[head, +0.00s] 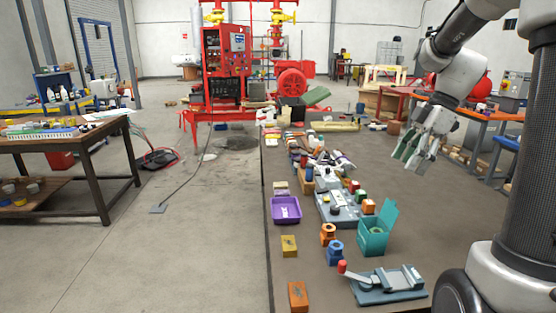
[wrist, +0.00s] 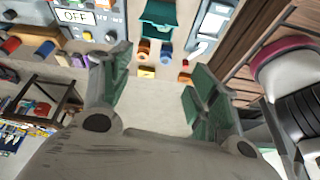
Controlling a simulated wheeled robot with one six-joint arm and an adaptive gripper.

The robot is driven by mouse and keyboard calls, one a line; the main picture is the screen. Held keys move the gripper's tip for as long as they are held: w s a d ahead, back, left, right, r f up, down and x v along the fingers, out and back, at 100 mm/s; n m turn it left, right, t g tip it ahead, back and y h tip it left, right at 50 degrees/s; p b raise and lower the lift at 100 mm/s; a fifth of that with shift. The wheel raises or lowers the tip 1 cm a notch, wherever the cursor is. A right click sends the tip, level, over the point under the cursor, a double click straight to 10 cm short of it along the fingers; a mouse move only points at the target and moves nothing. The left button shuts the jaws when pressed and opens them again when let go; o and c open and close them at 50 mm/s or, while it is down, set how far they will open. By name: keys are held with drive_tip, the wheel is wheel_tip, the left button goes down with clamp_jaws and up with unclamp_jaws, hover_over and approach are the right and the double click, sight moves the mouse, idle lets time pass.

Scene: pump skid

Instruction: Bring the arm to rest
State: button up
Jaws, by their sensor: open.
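My arm reaches in from the upper right of the head view. My gripper (head: 413,156) hangs in the air above the right part of the long table, clear of the things on it. In the wrist view my gripper (wrist: 158,95) shows two green-padded fingers spread apart, with nothing between them. The gap between them shows pale floor. Nothing is held.
The long table (head: 440,215) carries a purple tray (head: 286,221), a teal box with open lid (head: 373,236), a grey control box (head: 337,210), a clamp with red-tipped lever (head: 388,287) and several small blocks. The table right of these is bare. A red pump skid (head: 225,75) stands behind.

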drive_tip(key=s+a+r+m+t+h, duration=0.1)
drive_tip(key=s+m+t+h, duration=0.1)
drive_tip(key=s+m, duration=0.6)
drive_tip(key=s+a+r+m+t+h, duration=0.1)
drive_tip(key=s+a+m+t+h, duration=0.1)
drive_tip(key=s+m, duration=0.6)
drive_tip(key=s, duration=0.3)
drive_tip(key=shift+m, duration=0.3)
idle(0.6)
